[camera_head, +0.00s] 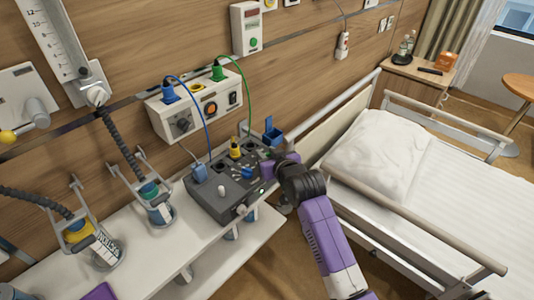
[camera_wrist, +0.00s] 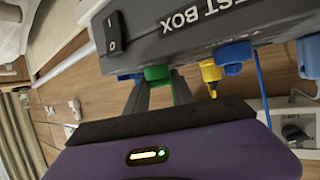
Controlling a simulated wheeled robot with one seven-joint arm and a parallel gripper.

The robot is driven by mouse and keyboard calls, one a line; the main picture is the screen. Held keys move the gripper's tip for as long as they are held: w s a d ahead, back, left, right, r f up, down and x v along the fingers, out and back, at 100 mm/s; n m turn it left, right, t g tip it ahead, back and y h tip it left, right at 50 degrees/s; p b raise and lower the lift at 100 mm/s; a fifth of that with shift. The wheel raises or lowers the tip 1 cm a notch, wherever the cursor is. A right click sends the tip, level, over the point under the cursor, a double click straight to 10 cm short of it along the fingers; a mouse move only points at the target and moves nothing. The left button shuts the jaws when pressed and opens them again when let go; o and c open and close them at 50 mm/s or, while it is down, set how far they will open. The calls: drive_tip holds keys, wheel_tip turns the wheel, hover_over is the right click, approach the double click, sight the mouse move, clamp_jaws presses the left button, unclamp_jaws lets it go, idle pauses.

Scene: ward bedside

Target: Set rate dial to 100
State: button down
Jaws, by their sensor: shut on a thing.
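A dark grey test box (camera_head: 222,200) stands on the white shelf, with several knobs, plugs and a blue lever on top. It fills the top of the wrist view (camera_wrist: 215,45), its lettering upside down, with a black rocker switch (camera_wrist: 115,32). My gripper (camera_head: 277,165) is at the box's right end. In the wrist view its grey fingers (camera_wrist: 158,95) reach up to a green part (camera_wrist: 157,73) on the box and appear shut on it. The fingertips are partly hidden.
A wall unit (camera_head: 195,105) with a black dial and coloured plugs is behind the box. Blue (camera_head: 205,125) and green (camera_head: 250,100) cables hang near my gripper. A bed rail (camera_head: 415,250) is at right. Hose holders (camera_head: 150,200) stand at left.

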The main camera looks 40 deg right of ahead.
drive_tip(key=shift+g, duration=0.3)
drive_tip(key=shift+w+a+f+m+g+h+b, duration=0.1)
drive_tip(key=shift+m+g+h+b, duration=0.15)
drive_tip(key=shift+m+h, duration=0.3)
drive_tip(key=shift+f+m+g+h+b, duration=0.15)
drive_tip(key=shift+m+h+b, duration=0.15)
drive_tip(key=shift+m+h, duration=0.25)
drive_tip(key=m+g+h+b, duration=0.2)
drive_tip(key=m+b, duration=0.1)
drive_tip(key=b, duration=0.1)
drive_tip(key=shift+h, duration=0.3)
drive_tip(key=m+g+h+b, duration=0.2)
drive_tip(key=m+g+b, duration=0.1)
drive_tip(key=b, duration=0.1)
drive_tip(key=shift+r, duration=0.15)
drive_tip(key=shift+r+g+b, duration=0.1)
drive_tip(key=shift+g+b, duration=0.2)
drive_tip(key=shift+g, duration=0.1)
drive_tip(key=c, duration=1.1)
unclamp_jaws()
